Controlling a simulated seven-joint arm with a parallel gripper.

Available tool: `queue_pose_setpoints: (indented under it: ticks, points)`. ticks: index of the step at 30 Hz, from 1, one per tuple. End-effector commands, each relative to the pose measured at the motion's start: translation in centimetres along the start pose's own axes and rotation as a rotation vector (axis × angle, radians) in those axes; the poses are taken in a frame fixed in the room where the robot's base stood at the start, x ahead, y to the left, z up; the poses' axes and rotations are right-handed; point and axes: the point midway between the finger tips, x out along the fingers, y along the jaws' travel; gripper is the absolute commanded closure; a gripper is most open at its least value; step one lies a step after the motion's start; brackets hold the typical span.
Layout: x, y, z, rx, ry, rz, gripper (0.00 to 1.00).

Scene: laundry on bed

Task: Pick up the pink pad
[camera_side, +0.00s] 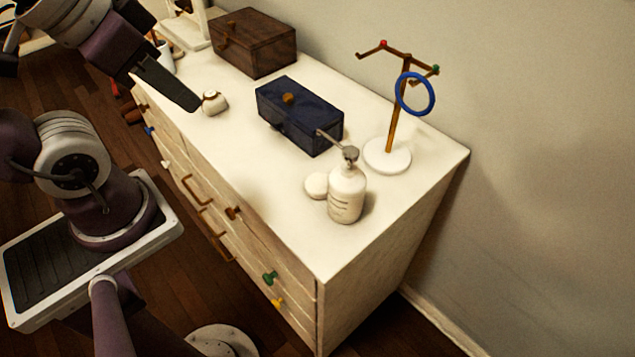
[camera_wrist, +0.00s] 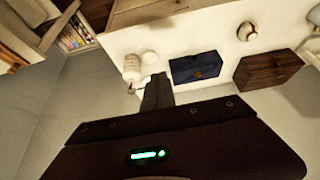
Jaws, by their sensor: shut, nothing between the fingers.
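A small round pale pad (camera_side: 316,185) lies on the white dresser top, just left of the pump bottle. Its colour looks cream, and I cannot clearly see pink. It also shows beside the bottle in the wrist view (camera_wrist: 149,57). My gripper (camera_side: 190,101) is shut and empty, above the left edge of the dresser, well apart from the pad. Its dark fingers (camera_wrist: 157,90) show together in the wrist view.
A white pump bottle (camera_side: 347,195) stands against or close beside the pad. A blue box (camera_side: 298,118), brown box (camera_side: 252,45), small round clock-like item (camera_side: 214,103) and jewellery stand (camera_side: 387,155) share the top. The front centre is clear.

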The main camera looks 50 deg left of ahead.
Motion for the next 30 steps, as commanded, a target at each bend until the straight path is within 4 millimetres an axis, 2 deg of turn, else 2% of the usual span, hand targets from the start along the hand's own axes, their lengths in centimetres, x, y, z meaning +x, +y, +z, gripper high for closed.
queue_pose_setpoints:
  ticks: [2, 12, 20, 23, 27, 30]
  points:
    - [0.0, 0.0, 0.0, 0.0, 0.0, 0.0, 1.0]
    - [0.0, 0.0, 0.0, 0.0, 0.0, 0.0, 0.35]
    - [0.0, 0.0, 0.0, 0.0, 0.0, 0.0, 0.35]
    - [-1.0, 0.0, -0.7, 0.0, 0.004, 0.0, 0.35]
    - [-4.7, 0.1, -3.1, -0.039, -0.014, 0.003, 0.35]
    - [-3.9, 0.8, -5.7, -0.283, -0.118, 0.017, 0.35]
